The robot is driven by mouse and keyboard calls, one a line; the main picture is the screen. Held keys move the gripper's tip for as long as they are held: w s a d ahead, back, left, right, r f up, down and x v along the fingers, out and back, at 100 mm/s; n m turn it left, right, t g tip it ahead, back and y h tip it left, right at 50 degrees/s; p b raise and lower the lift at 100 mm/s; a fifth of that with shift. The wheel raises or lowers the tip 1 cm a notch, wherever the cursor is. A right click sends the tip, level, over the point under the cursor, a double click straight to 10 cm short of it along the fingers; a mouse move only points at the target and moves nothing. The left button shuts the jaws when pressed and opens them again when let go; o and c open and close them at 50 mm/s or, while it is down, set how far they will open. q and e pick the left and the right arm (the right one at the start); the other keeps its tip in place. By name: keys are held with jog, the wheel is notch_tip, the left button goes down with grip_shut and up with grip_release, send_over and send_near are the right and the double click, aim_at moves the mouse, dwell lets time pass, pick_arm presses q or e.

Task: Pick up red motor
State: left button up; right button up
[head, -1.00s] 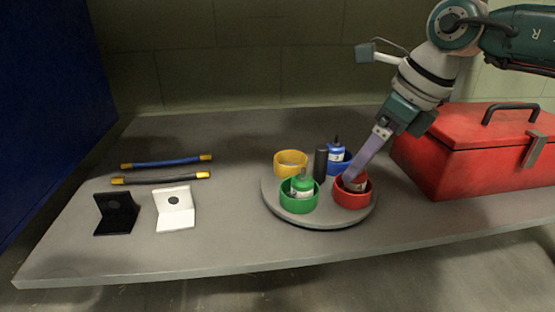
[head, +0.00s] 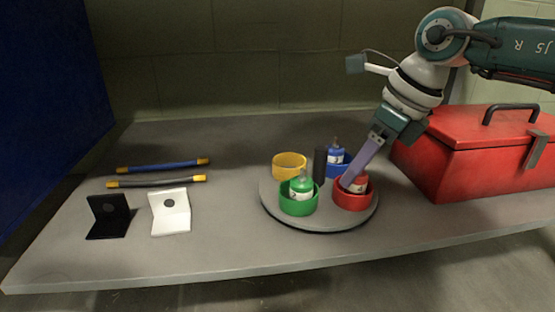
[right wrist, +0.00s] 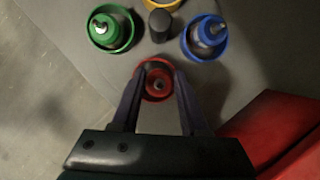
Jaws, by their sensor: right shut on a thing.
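The red motor (head: 359,184) sits upright in the red cup (head: 352,200) at the right front of the round grey turntable (head: 335,222). My right gripper (head: 350,182) reaches down into the red cup from the upper right and is shut on the motor. In the right wrist view, the gripper's two fingers (right wrist: 157,84) lie on either side of the motor (right wrist: 158,86), inside the red cup's rim (right wrist: 157,63). The motor's lower part is hidden by the cup. My left gripper is not in view.
A green motor (head: 301,188) and a blue motor (head: 336,155) stand in their cups. A yellow cup (head: 289,165) looks empty. A black post (head: 319,166) stands mid-turntable. A red toolbox (head: 470,150) is close on the right. Brackets and two cables lie left.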

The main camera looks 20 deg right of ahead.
grip_shut()
jog(key=shift+r, duration=0.1)
